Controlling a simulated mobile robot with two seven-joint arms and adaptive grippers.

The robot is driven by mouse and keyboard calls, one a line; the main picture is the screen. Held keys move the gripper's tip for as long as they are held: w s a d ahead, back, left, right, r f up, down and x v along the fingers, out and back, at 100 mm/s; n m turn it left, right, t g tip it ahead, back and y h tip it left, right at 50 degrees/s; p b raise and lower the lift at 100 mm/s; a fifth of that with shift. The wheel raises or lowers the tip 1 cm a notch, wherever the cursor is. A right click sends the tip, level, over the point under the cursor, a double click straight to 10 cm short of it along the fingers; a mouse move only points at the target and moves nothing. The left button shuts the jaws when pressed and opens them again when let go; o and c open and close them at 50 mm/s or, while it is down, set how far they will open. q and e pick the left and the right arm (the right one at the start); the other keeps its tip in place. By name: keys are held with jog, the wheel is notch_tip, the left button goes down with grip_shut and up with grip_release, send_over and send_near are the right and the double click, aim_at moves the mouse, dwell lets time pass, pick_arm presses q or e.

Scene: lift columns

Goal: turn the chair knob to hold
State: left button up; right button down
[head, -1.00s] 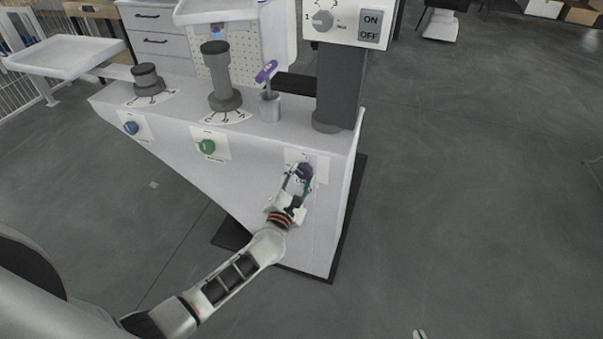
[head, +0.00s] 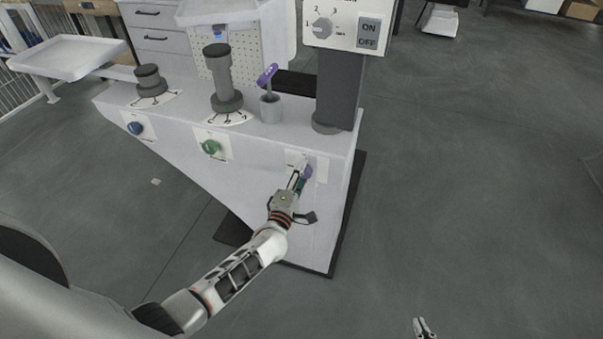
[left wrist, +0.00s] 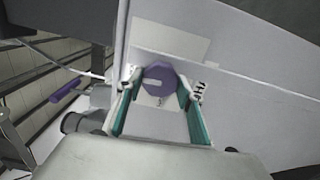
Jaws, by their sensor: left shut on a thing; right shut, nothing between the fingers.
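A purple knob (head: 308,172) sits on a white label plate (head: 321,169) at the right end of the bench's front face. In the left wrist view the purple knob (left wrist: 160,80) is faceted and carries a short white mark. My left gripper (head: 301,172) is shut on it, one finger on each side; the fingers also show in the left wrist view (left wrist: 161,86). My right gripper (head: 424,325) is shut and empty, low over the floor at the bottom edge, away from the bench.
A green knob (head: 210,147) and a blue knob (head: 135,128) sit further left on the same face. On top stand dark dial columns (head: 221,78), a grey cup with a purple-handled lever (head: 267,75), and a post with an ON/OFF panel (head: 343,24).

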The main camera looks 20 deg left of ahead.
pick_arm(q)
jog(key=shift+m, duration=0.4)
jog(key=o, duration=1.1)
jog(key=s, duration=1.2)
jog(key=shift+a, duration=0.2)
jog(key=s+f+m+g, duration=0.2)
jog(key=s+m, duration=0.4)
jog(key=m, duration=0.1)
jog(key=s+f+m+g+h, duration=0.1)
jog(key=s+f+m+g, duration=0.1)
jog(key=s+m, duration=0.5)
jog(key=s+f+m+g+h, duration=0.1)
jog(key=s+f+m+g, duration=0.2)
jog(key=s+m, duration=0.4)
jog(key=shift+f+m, duration=0.4)
jog(key=shift+f, duration=0.15)
